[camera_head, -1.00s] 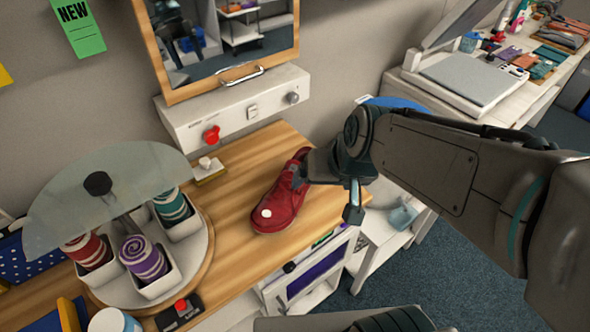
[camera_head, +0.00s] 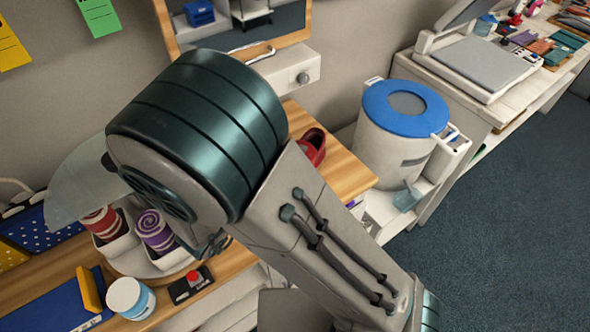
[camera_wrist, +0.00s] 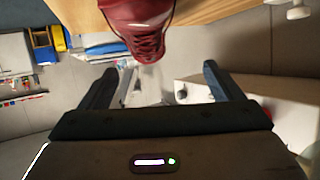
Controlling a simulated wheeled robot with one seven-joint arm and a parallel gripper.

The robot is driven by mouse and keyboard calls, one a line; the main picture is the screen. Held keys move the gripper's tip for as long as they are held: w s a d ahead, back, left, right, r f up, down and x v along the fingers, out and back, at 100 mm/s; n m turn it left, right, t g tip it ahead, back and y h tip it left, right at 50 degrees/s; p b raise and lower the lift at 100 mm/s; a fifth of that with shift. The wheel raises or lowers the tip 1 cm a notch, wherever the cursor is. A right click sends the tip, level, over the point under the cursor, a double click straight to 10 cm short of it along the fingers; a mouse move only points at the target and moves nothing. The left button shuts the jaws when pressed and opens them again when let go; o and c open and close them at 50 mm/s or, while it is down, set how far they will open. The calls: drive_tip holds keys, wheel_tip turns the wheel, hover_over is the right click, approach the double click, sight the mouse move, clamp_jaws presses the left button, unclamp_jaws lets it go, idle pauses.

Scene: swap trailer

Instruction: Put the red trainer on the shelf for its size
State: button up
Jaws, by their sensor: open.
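The red trainer (camera_head: 314,146) stands on the wooden counter (camera_head: 345,172); in the head view my own arm hides most of it. In the wrist view the laced part of the red trainer (camera_wrist: 145,35) shows at the top, beyond the fingertips. My gripper (camera_wrist: 165,80) is open in the wrist view, with nothing between its fingers, and the shoe is apart from them. My gripper is hidden behind my arm in the head view. No shelf with a readable size mark shows.
A white bucket with a blue lid (camera_head: 408,105) stands right of the counter. A carousel with rolled straps (camera_head: 155,232), a white jar (camera_head: 130,297) and a red button (camera_head: 192,277) are at the left. Carpet floor (camera_head: 500,210) is clear at the right.

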drive_tip(key=shift+s+d+h, duration=0.65)
drive_tip(key=shift+s+h, duration=0.1)
drive_tip(key=shift+h, duration=0.15)
drive_tip(key=p+x, duration=0.1)
drive_tip(key=x, duration=0.6)
drive_tip(key=shift+w+d, duration=0.1)
drive_tip(key=shift+w, duration=0.25)
drive_tip(key=shift+a+f+p+x, duration=0.1)
drive_tip(key=shift+f+p+x, duration=0.1)
drive_tip(key=shift+x, duration=0.75)
drive_tip(key=shift+a+f+p+x, duration=0.1)
drive_tip(key=shift+f+p+x, duration=0.1)
drive_tip(key=shift+x, duration=0.7)
drive_tip(key=shift+a+f+p+x, duration=0.1)
drive_tip(key=shift+f+p+x, duration=0.1)
drive_tip(key=shift+x, duration=0.75)
drive_tip(key=shift+s, duration=0.1)
drive_tip(key=c, duration=1.3)
drive_tip(key=shift+r, duration=0.15)
drive_tip(key=shift+c, duration=0.2)
